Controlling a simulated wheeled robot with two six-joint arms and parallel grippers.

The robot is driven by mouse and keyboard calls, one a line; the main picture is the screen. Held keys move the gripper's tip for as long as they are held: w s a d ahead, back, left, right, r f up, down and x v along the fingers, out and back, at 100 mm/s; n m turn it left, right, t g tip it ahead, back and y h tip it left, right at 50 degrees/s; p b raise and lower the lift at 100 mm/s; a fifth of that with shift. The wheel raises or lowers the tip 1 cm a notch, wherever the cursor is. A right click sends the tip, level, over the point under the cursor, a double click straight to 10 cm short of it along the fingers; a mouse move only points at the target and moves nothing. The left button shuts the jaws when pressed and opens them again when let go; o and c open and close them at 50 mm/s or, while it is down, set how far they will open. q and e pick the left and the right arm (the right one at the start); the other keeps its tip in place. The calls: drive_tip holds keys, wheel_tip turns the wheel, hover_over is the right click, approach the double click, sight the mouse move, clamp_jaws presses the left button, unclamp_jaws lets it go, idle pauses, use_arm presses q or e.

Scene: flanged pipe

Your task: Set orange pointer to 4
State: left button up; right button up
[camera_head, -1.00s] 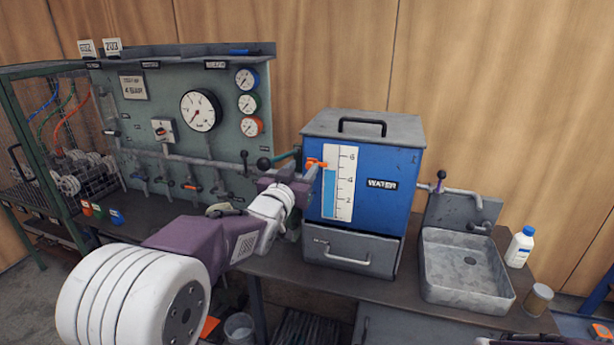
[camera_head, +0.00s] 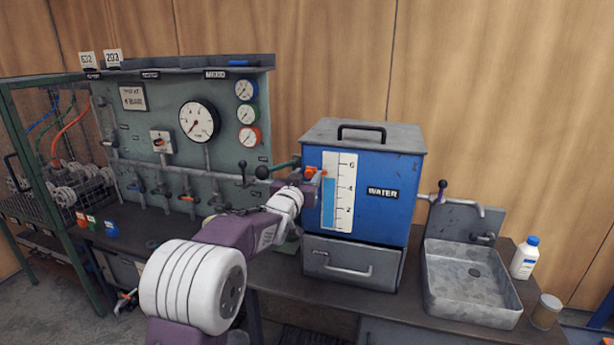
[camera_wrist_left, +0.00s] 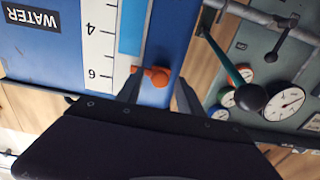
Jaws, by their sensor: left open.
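The blue water tank (camera_head: 385,215) has a white scale (camera_head: 345,205) marked 2, 4 and 6 on its front. The orange pointer (camera_head: 311,172) is at the scale's left edge, a little below the 6 mark. My left gripper (camera_head: 302,183) is at the tank's left front, right by the pointer. In the left wrist view, the orange pointer (camera_wrist_left: 155,75) shows between the tips of my open left gripper (camera_wrist_left: 157,88), with a gap on the right side. I cannot tell whether the left finger touches it. My right gripper is out of view.
A green-handled lever with a black knob (camera_head: 262,172) sits close to the left gripper. A gauge panel (camera_head: 180,120) stands on the left. A sink (camera_head: 472,285) and a white bottle (camera_head: 525,258) are to the right. A grey drawer (camera_head: 350,268) is under the tank.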

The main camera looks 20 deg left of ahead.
use_arm(q)
drive_tip(key=shift+w, duration=0.1)
clamp_jaws()
idle(1.4)
